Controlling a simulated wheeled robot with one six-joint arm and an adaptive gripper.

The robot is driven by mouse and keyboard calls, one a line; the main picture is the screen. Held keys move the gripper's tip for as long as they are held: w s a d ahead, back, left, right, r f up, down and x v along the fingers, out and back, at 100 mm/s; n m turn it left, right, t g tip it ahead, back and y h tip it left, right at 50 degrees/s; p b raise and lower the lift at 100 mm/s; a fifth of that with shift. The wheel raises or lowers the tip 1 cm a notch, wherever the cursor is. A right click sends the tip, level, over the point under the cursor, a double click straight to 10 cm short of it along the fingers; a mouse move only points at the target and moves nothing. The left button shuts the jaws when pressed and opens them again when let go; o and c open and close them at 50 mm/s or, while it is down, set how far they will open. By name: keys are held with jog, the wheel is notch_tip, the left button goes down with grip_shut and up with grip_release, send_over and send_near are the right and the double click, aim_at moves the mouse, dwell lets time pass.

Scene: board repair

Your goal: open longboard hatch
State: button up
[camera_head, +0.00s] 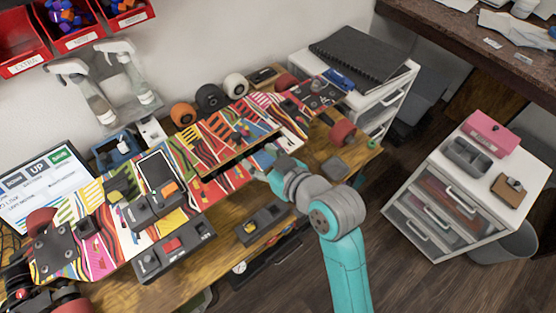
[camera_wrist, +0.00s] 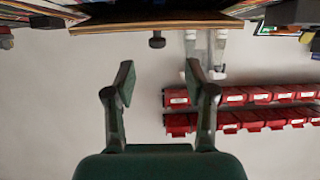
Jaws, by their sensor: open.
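The longboard (camera_head: 90,225) lies wheels-up along the bench, its underside covered in bright multicoloured stripes. Its hatch (camera_head: 235,140) is a matching patterned panel in the middle. The hatch's near edge appears raised, with a dark gap under its pale wooden rim. In the wrist view a dark round knob (camera_wrist: 157,40) sits by the hatch's wooden edge (camera_wrist: 150,27). My gripper (camera_head: 272,172) is at the near side of the hatch. In the wrist view my gripper (camera_wrist: 159,76) is open and empty, its fingertips apart from the knob, which lies beyond them.
Orange, black and white wheels (camera_head: 209,97) stand behind the board. A multimeter-like device (camera_head: 158,178) and dark switch boxes (camera_head: 173,250) lie on and by the board's left half. A white drawer unit (camera_head: 455,195) stands right. Red bins (camera_head: 20,45) hang on the wall.

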jog(key=f+n+y, duration=0.1)
jog(key=f+y, duration=0.1)
jog(key=w+d+f+n+g+y, duration=0.1)
jog(key=w+f+n+y, duration=0.1)
jog(key=f+y, duration=0.1)
jog(key=shift+d+f+n+g+y, duration=0.25)
jog(key=shift+f+n+g+y, duration=0.05)
jog(key=shift+g, duration=0.1)
jog(key=shift+w+d+f+t+y, duration=0.15)
jog(key=shift+d+t+y, duration=0.1)
jog(key=shift+d+y, duration=0.25)
jog(key=shift+w+d+r+t+y, duration=0.15)
jog(key=shift+d+t+y, duration=0.15)
jog(key=shift+d, duration=0.35)
jog(key=shift+f, duration=0.1)
